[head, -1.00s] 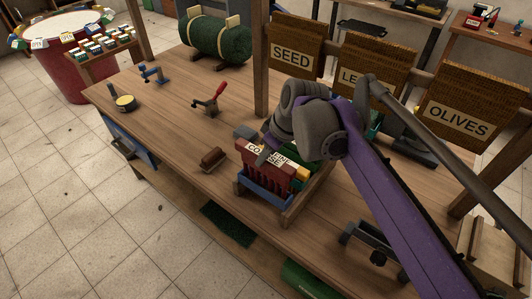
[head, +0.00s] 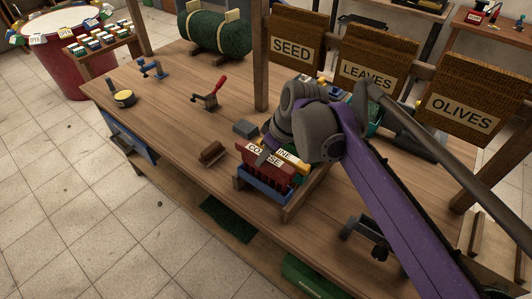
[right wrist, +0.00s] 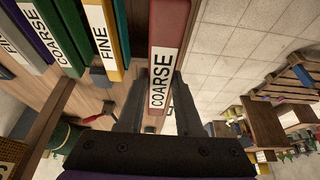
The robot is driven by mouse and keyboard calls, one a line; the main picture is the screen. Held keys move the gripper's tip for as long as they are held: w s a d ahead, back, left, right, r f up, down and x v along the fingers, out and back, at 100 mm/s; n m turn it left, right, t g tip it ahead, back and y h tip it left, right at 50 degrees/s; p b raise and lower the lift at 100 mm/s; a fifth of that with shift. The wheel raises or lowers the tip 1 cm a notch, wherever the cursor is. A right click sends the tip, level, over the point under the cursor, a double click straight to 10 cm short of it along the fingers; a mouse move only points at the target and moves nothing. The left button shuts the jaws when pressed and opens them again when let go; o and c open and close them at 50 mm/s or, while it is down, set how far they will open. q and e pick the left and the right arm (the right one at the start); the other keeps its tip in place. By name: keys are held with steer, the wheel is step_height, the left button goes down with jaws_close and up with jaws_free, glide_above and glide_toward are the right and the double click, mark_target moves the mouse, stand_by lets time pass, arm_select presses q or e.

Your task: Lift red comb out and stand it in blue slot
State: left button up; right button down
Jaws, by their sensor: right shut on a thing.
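The red comb (head: 262,168), with a white COARSE label, is held at the rack's near end in the head view. In the right wrist view the red comb (right wrist: 169,55) stands between the two fingers. My right gripper (right wrist: 158,105) is shut on it; in the head view my right wrist hides part of the rack behind. The blue slot part (head: 264,190) of the rack shows just below the comb's teeth. I cannot tell whether the teeth are inside it or just above or before it. My left gripper is not in view.
A yellow comb labelled FINE (right wrist: 103,40) and green, blue and purple combs stand beside the red one. A brown brush-like block (head: 211,152) and a grey block (head: 245,128) lie left of the rack. A red-handled clamp (head: 211,94) stands farther back.

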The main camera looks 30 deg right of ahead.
mark_target(266, 172)
steer(key=shift+f+b, duration=1.85)
steer(key=shift+f, duration=1.5)
steer(key=c, duration=0.5)
jaws_free()
steer(key=p+v, duration=0.1)
steer(key=v, duration=0.9)
steer(key=shift+s+r+p, duration=0.2)
steer(key=shift+r+p, duration=0.15)
steer(key=shift+p, duration=0.05)
steer(key=s+a+f+m+t+h+p, duration=0.1)
steer(key=s+a+f+m+p, duration=0.3)
steer(key=s+a+f+p, duration=0.3)
steer(key=s+a+f, duration=0.1)
steer(key=s+f, duration=0.3)
steer(key=f, duration=0.1)
steer(key=shift+a+h, duration=0.3)
steer(key=shift+h, duration=0.1)
